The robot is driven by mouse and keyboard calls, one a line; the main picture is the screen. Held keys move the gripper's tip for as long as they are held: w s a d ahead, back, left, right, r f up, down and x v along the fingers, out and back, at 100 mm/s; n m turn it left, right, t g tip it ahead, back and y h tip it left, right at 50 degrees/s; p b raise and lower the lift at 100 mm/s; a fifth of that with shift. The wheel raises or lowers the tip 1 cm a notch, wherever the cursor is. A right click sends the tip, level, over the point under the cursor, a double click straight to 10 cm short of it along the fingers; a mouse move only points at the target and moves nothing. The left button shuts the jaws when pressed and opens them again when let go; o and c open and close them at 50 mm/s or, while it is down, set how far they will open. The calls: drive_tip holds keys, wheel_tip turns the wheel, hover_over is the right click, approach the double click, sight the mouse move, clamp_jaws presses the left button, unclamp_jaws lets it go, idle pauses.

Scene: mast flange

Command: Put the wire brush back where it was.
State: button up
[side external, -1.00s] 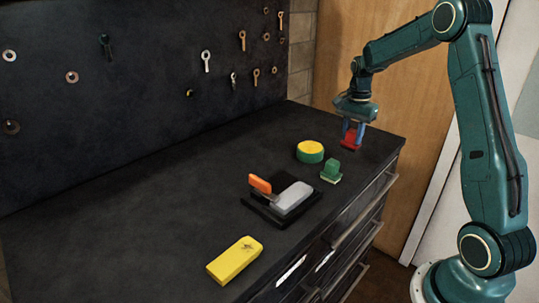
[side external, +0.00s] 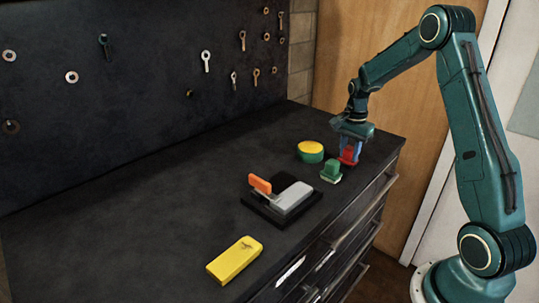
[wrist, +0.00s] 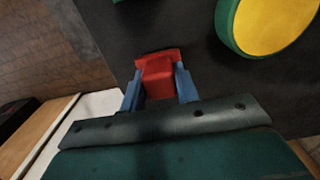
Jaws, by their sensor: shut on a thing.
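My gripper (side external: 351,146) points down near the far right end of the dark bench top. Its blue fingers are shut on a red piece (side external: 348,157), a block on a wider flange. In the wrist view the red piece (wrist: 158,77) sits between the fingertips. I cannot tell whether it touches the bench. A small green piece (side external: 331,171) with a pale base stands just in front and to the left of it. A grey tool with an orange handle (side external: 260,184) lies on a black plate (side external: 271,214). I cannot tell for sure which thing is the wire brush.
A round yellow-topped green tub (side external: 310,151) stands left of my gripper; it also shows in the wrist view (wrist: 275,20). A yellow block (side external: 235,260) lies at the front. Several tools hang on the back panel (side external: 130,100). The bench's left half is clear.

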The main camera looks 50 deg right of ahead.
sight(350, 148)
drive_tip(key=shift+f, duration=0.1)
drive_tip(key=o, duration=0.9)
drive_tip(key=shift+o, duration=0.2)
wheel_tip(350, 148, up, 11)
drive_tip(key=shift+f, duration=0.1)
drive_tip(key=shift+r, duration=0.75)
